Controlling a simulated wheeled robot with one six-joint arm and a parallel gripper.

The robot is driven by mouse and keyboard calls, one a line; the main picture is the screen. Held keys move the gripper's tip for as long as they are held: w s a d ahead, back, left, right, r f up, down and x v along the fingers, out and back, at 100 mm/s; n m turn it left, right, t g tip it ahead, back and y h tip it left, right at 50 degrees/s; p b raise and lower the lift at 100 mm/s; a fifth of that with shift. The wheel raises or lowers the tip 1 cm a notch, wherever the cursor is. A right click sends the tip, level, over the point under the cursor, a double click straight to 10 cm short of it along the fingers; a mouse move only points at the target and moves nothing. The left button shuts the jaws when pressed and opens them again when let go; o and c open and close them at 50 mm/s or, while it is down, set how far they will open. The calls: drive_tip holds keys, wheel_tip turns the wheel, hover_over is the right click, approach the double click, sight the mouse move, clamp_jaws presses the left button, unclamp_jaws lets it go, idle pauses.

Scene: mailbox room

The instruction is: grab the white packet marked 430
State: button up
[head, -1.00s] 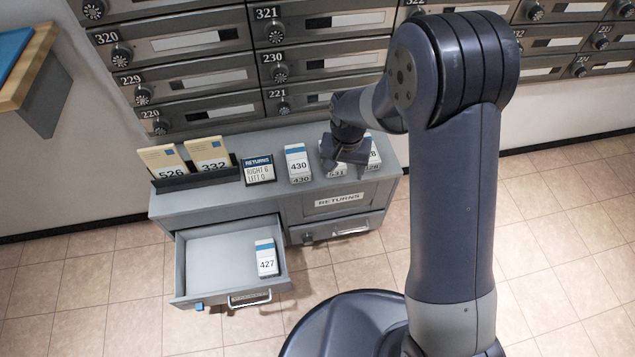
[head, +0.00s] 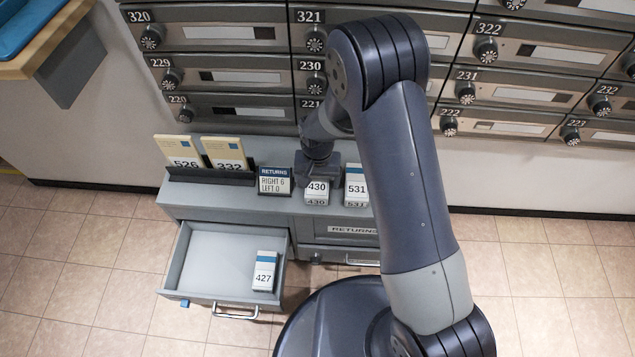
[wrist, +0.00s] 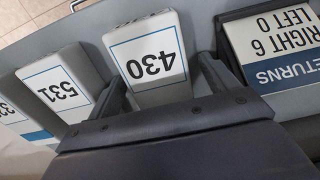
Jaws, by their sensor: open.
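The white packet marked 430 (head: 317,191) stands upright on the grey cabinet top, between the RETURNS sign and the packet marked 531. In the wrist view my gripper (wrist: 160,90) is open, one finger on each side of the packet. I cannot tell whether either finger touches it.
The packet marked 531 (head: 356,186) stands close on the right. The RETURNS sign (head: 275,181) is close on the left. Cream packets 526 (head: 184,152) and 332 (head: 225,153) stand in a dark holder. An open drawer (head: 210,262) below holds the packet marked 427 (head: 264,270).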

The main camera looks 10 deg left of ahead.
drive_tip(key=shift+c, duration=0.3)
drive_tip(key=c, duration=1.1)
drive_tip(key=shift+r, duration=0.15)
